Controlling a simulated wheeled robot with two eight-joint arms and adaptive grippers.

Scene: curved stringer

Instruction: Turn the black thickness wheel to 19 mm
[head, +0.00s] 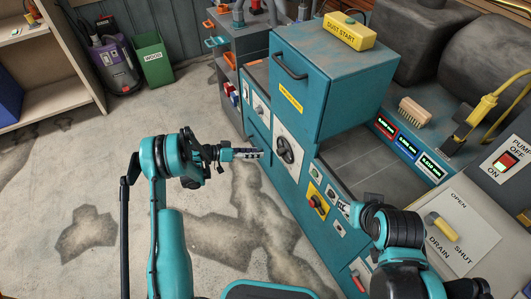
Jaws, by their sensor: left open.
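The black thickness wheel (289,150) sits on a white plate on the front face of the teal machine. Its markings are too small to read. My left gripper (258,154) points right toward the wheel, with its fingertips just left of it in the picture. It is open, with nothing seen between the fingers. A gap shows between the fingertips and the wheel; I see no contact.
The teal hood (335,85) rises above the wheel, with a yellow DUST START box (349,30) on top. A yellow switch plate (317,200) is below right of the wheel. Lit displays (407,146) and a brush (414,111) are right.

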